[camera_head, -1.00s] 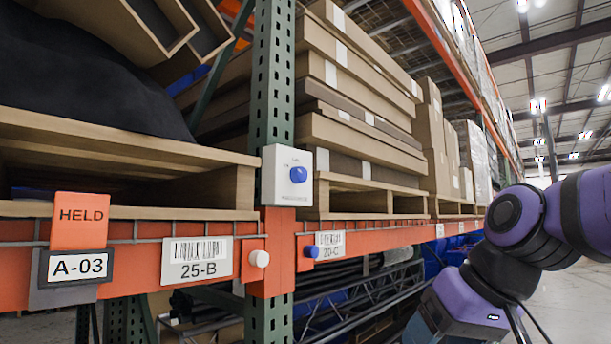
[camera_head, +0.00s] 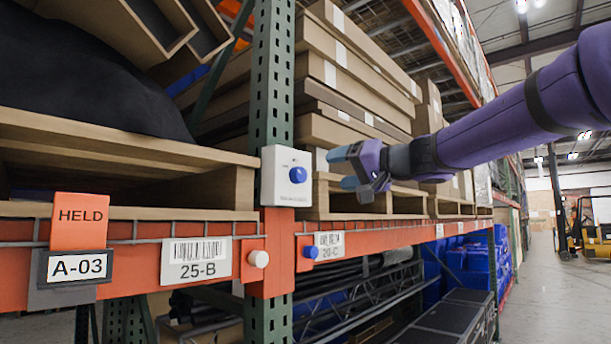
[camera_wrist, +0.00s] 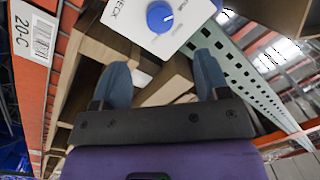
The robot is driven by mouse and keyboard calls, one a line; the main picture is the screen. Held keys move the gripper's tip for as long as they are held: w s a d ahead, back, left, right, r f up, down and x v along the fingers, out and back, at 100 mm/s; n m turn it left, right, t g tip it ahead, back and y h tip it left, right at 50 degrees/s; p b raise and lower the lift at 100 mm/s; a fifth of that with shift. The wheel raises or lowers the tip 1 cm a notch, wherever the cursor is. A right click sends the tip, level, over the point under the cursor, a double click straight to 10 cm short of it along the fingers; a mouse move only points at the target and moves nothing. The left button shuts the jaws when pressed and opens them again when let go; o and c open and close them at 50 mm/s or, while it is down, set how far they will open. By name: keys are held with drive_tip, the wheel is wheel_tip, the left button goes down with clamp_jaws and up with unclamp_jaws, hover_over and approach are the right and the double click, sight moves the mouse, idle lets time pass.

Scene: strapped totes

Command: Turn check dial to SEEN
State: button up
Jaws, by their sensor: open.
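The check dial is a blue round knob (camera_head: 298,175) on a white box (camera_head: 280,190) fixed to the green rack post. In the wrist view the blue knob (camera_wrist: 160,17) is near the top, with a light pointer mark, and part of the word "CHECK" shows on the box. The other dial labels are too small or blurred to read. My gripper (camera_head: 345,168) is to the right of the box, apart from the knob. In the wrist view my gripper (camera_wrist: 160,75) has its two blue-grey fingers spread wide with nothing between them, and the knob lies beyond the fingertips.
A green perforated post (camera_head: 272,80) carries the box. Pallets with flat cartons (camera_head: 350,95) stand behind my gripper.

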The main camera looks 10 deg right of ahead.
sight(303, 175)
drive_tip(key=x, duration=1)
drive_tip(key=shift+s, duration=0.1)
drive_tip(key=c, duration=0.9)
